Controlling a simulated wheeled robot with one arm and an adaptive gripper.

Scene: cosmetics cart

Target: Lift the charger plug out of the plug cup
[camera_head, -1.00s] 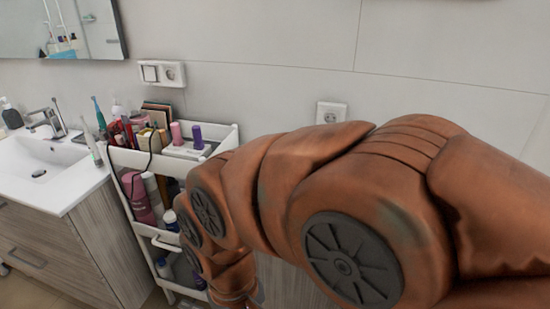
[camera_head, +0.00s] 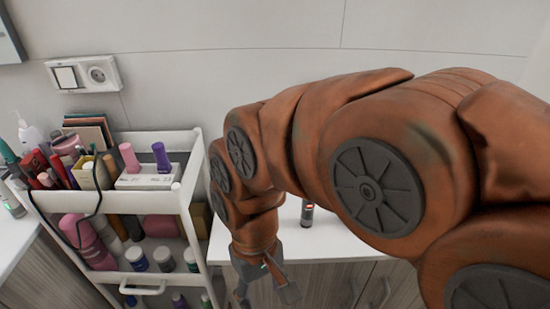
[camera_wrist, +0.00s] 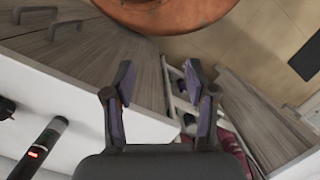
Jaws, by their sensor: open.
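My gripper (camera_head: 265,288) points down at the bottom of the head view, right of the cart and in front of the white counter. In the wrist view its two fingers (camera_wrist: 159,78) are spread apart with nothing between them. A tan cup (camera_head: 88,174) stands among the items on the cart's top tray, apart from my gripper. A black cable (camera_head: 98,199) hangs from that area over the tray's front. I cannot make out the charger plug, nor tell for sure which container is the plug cup.
The white cart (camera_head: 188,190) holds pink and purple bottles, a white box (camera_head: 148,177) and several lower-shelf bottles. A black cylinder with a red light (camera_head: 307,212) stands on the counter (camera_head: 335,243). A wall socket (camera_head: 97,75) is behind the cart. My arm hides the right side.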

